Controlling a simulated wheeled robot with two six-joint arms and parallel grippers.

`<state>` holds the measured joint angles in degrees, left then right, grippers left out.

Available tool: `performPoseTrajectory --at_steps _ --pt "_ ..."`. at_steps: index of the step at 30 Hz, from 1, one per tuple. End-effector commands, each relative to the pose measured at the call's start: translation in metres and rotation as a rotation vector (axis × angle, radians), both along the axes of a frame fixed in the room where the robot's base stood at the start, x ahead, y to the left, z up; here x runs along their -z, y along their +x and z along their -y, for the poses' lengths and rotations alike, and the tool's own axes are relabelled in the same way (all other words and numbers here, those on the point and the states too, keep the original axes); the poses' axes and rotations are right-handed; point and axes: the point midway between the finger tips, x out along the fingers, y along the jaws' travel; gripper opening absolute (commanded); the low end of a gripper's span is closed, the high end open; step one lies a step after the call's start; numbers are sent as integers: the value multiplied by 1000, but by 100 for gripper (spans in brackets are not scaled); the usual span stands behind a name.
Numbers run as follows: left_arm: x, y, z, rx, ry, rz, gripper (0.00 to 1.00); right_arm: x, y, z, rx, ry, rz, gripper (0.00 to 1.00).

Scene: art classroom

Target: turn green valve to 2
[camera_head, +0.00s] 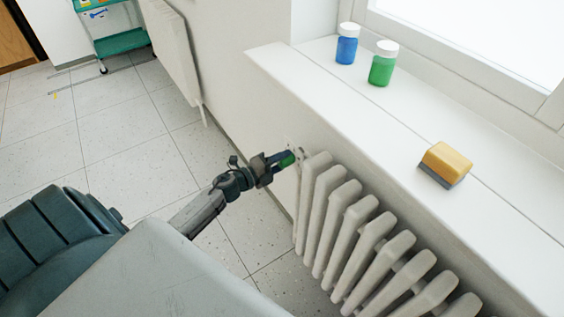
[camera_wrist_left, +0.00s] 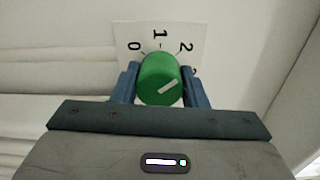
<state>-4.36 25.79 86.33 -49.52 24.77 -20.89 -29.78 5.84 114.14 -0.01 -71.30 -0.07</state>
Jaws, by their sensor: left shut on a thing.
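The green valve (camera_wrist_left: 158,74) is a round knob with a white line on its face, in front of a pale plate (camera_wrist_left: 160,38) marked 0, 1 and 2. The white line slants up to the right, flatter than the direction to the 2; whether it lines up exactly I cannot tell. My left gripper (camera_wrist_left: 159,88) is shut on the valve, with one blue finger on each side. In the head view the valve (camera_head: 286,160) shows at the gripper's tip (camera_head: 278,161), at the radiator's far end. My right gripper is out of view.
The white radiator (camera_head: 360,225) runs along the wall below the window sill (camera_head: 400,130). On the sill stand a blue jar (camera_head: 346,48), a green jar (camera_head: 381,69) and a yellow sponge (camera_head: 447,159). A green cart (camera_head: 121,42) stands far back; the tiled floor at left is largely clear.

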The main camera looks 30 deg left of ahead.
Motion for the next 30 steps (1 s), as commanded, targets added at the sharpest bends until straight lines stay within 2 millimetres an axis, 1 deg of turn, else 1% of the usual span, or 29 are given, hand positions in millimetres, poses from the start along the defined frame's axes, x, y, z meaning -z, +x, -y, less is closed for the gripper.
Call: performPoseTrajectory --at_steps 13,14,16,17,26,29,30 --pt "1 -1 0 -1 9 0 17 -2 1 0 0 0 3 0" --pt "1 -1 0 -1 9 0 45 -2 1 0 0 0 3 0" --pt "1 -1 0 0 8 1 59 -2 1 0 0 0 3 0" --pt "1 -1 0 0 8 1 61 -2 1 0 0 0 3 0" --pt "1 -2 -1 0 8 2 61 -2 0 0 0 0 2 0" --pt "2 -8 -4 0 10 2 61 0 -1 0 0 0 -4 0" --pt "2 -13 -6 1 10 1 61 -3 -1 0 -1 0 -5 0"
